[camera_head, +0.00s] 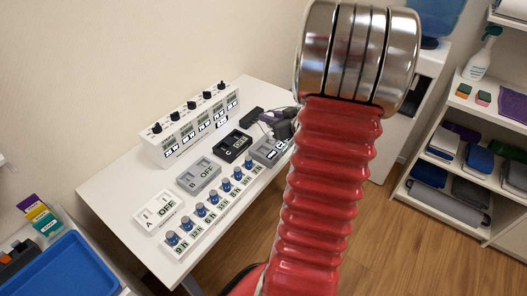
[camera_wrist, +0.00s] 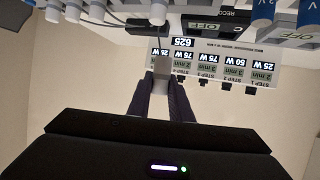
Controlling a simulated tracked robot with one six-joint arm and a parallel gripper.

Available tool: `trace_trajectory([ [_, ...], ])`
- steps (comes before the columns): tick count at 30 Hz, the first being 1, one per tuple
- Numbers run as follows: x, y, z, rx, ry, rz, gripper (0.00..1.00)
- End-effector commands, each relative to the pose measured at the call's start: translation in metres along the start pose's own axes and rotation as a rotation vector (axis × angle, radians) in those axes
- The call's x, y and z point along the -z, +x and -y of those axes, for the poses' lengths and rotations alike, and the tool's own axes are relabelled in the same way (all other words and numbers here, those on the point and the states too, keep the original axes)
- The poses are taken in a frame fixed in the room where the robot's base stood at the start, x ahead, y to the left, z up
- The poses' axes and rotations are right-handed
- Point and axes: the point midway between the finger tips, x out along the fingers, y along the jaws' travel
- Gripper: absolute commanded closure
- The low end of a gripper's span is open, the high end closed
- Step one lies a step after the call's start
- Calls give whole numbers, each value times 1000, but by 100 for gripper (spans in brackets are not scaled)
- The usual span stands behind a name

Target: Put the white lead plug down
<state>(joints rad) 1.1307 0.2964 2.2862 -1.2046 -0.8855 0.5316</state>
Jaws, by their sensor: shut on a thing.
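In the wrist view, my gripper (camera_wrist: 163,88) has its dark fingers closed on a small pale plug (camera_wrist: 161,68), which looks like the white lead plug. In the head view, dark shapes beside my red arm, at the table's right end, look like part of my gripper; the plug cannot be made out there.
The white table (camera_head: 115,190) bears a white console (camera_head: 190,125) with black knobs, switch boxes A (camera_head: 157,212), B (camera_head: 198,173) and C (camera_head: 232,145), and a blue-knobbed strip (camera_head: 212,212). A blue tray (camera_head: 65,272) stands lower left. Shelves (camera_head: 480,215) stand right. Open floor lies between.

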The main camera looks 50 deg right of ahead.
Motion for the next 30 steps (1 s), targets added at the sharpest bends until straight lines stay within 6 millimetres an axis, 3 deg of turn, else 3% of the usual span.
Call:
trace_trajectory([
  [3,-3,-3,22,71,-15,-1,100],
  [7,-3,-4,33,113,-17,-7,100],
  [20,-7,-2,34,116,-11,-9,100],
  [30,-46,14,36,116,-8,-7,100],
])
